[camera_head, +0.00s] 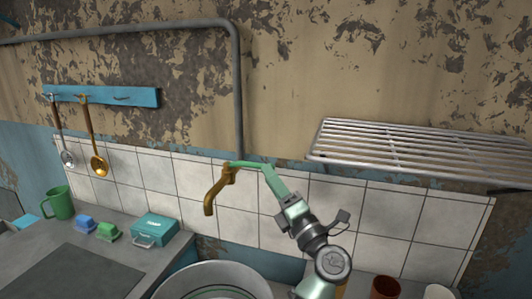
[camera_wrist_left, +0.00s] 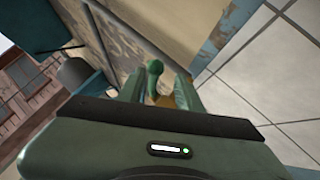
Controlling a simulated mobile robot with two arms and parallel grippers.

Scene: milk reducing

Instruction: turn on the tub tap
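The brass tub tap (camera_head: 212,190) hangs its curved spout down in front of the white tiles, left of my left gripper. My left gripper (camera_head: 243,165) reaches up to the top of the tap from the lower right. In the left wrist view its two green fingers stand apart (camera_wrist_left: 160,88), with a green knob (camera_wrist_left: 155,68) and a brass part of the tap (camera_wrist_left: 165,101) between or just beyond them. I cannot tell whether the fingers touch it. No water shows at the spout. A round white tub (camera_head: 172,285) is below. My right gripper is not in view.
A wire rack (camera_head: 420,150) juts from the wall at the right. A pipe (camera_head: 239,95) runs down behind the tap. The left counter holds a green mug (camera_head: 60,203), sponges (camera_head: 107,232) and a teal box (camera_head: 155,230). A reddish cup (camera_head: 385,287) stands at lower right.

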